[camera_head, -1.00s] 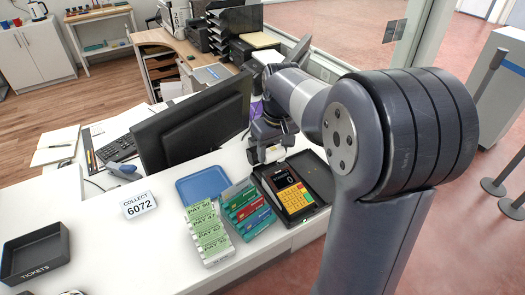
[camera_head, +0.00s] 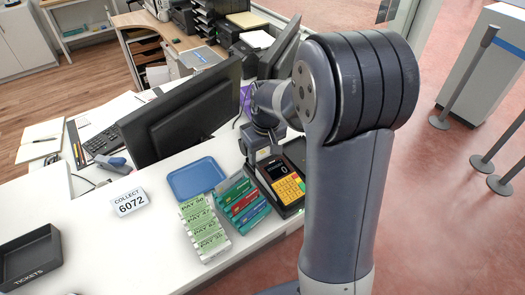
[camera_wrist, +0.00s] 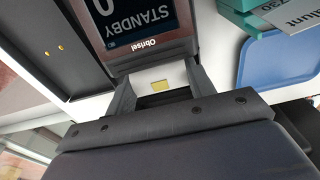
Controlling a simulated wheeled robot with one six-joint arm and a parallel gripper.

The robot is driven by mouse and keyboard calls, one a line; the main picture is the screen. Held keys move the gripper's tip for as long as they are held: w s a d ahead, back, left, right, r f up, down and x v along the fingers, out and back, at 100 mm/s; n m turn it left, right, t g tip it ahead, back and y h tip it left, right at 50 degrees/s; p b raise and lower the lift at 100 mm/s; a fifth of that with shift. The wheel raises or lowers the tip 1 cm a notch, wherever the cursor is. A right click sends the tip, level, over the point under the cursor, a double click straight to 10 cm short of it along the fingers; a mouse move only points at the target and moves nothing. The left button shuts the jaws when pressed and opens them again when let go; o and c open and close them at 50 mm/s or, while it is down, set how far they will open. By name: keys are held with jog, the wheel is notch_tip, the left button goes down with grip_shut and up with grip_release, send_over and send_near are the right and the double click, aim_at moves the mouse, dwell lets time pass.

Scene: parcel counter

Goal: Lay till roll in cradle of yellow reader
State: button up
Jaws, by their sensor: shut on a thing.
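The yellow reader (camera_head: 287,187) lies on the counter at centre right in the head view, its screen lit. In the wrist view its dark screen end (camera_wrist: 145,40) reads STANDBY upside down. My gripper (camera_wrist: 162,92) is just beyond that end, its two fingers shut on a small white piece, seemingly the till roll (camera_wrist: 147,76), with a yellowish patch on it.
Green packs (camera_head: 205,232) and coloured packs (camera_head: 243,203) lie left of the reader, with a blue tray (camera_head: 196,178) behind them. A monitor (camera_head: 190,108) stands close behind. A black tray (camera_wrist: 62,45) is beside the reader.

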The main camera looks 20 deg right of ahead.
jog(key=o, duration=1)
jog(key=shift+f, duration=0.1)
jog(key=shift+o, duration=0.2)
notch_tip(320, 180, up, 12)
jog(key=s, duration=0.1)
jog(key=shift+s+d+b, duration=0.2)
jog(key=shift+d+b, duration=0.05)
jog(key=shift+b, duration=0.15)
